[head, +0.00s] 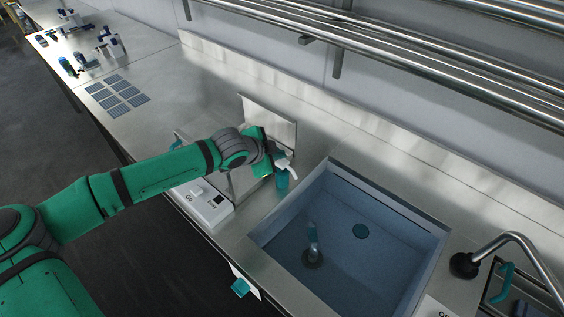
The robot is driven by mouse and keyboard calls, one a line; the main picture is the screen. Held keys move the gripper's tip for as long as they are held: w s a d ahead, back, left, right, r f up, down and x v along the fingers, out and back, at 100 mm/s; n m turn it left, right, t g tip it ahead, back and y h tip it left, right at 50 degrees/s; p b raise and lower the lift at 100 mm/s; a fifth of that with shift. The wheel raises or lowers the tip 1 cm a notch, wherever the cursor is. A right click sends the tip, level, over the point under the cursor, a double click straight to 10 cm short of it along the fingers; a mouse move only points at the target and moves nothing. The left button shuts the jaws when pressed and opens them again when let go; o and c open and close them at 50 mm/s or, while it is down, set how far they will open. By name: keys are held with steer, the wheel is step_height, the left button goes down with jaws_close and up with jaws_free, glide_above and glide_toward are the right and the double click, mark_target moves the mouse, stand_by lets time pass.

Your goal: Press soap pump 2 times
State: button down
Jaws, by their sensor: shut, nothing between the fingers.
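The soap pump (282,182) is a small teal bottle with a white pump head, standing on the metal counter beside the sink's left corner. My gripper (281,152) is at the end of the green arm, right at the pump head. It is shut with nothing held. The fingertips are small and partly merged with the pump head, so I cannot tell whether they touch it. The arm's end hides part of the bottle's left side.
The blue-grey sink (345,240) with a drain and a small object in it lies to the right. A white box with buttons (210,205) sits left of the sink, below my arm. An upright metal plate (270,120) stands behind my wrist. A curved tap (520,245) is at the far right.

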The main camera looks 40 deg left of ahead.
steer(key=shift+w+d+f, duration=0.2)
steer(key=shift+d+f, duration=0.1)
steer(key=shift+f, duration=0.05)
